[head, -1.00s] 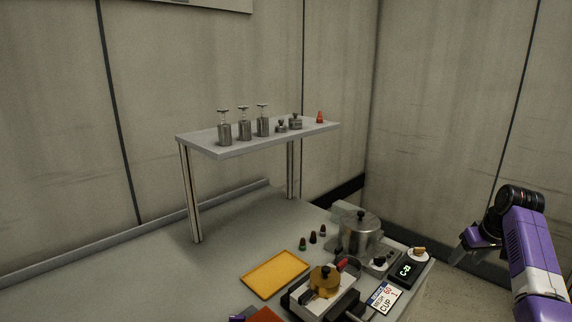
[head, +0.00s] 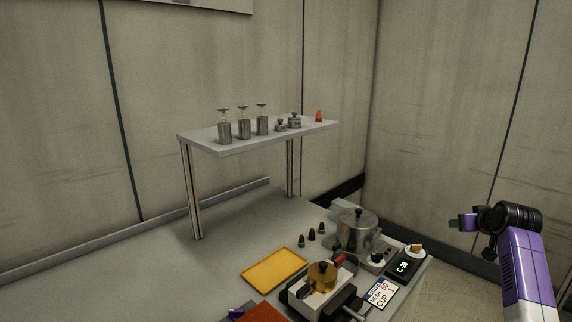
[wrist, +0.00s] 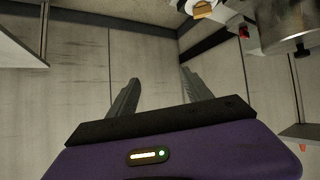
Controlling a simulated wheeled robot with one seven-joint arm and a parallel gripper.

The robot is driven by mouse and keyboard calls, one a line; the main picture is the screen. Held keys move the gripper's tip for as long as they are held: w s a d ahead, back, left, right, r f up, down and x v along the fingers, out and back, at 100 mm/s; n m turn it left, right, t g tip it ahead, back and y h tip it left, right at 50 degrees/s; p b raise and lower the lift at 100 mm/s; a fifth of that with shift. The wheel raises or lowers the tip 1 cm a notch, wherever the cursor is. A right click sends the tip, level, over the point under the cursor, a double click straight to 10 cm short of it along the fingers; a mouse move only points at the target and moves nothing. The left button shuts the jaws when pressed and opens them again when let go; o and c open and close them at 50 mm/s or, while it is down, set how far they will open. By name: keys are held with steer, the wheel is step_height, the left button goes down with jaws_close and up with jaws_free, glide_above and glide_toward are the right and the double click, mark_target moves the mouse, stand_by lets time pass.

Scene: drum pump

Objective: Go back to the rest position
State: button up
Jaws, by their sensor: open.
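My gripper (head: 463,222) is at the right side of the head view, beyond the right end of the bench and apart from everything on it. In the wrist view its two grey fingers (wrist: 158,92) stand apart with nothing between them. My purple and white forearm rises from the lower right of the head view. Behind the fingers the wrist view shows bare wall panels.
The bench (head: 130,285) holds a yellow tray (head: 273,271), a device with a brass top (head: 322,277), a steel pot (head: 356,230), a display (head: 402,266) and a label card (head: 381,293). A raised shelf (head: 220,150) holds several metal bottles. Space right of the bench is clear.

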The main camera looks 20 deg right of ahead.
steer(key=s+a+f+t, duration=0.2)
steer(key=s+a+f, duration=0.1)
steer(key=a, duration=0.7)
steer(key=s+a+f+n+t+h, duration=0.1)
steer(key=s+a+f+t, duration=0.25)
steer(key=a, duration=0.75)
steer(key=s+a+f+t, duration=0.1)
steer(key=s+a+f, duration=0.25)
steer(key=a, duration=0.65)
steer(key=s+a+r+n+y, duration=0.1)
steer(key=s+a+y, duration=0.3)
steer(key=s+a, duration=0.8)
steer(key=s+a+r+n+y, duration=0.1)
steer(key=s+a+n+y, duration=0.2)
steer(key=s+a, duration=1)
steer(key=s+n, duration=0.1)
steer(key=s, duration=0.6)
steer(key=shift+a+y, duration=0.25)
steer(key=shift+y, duration=0.15)
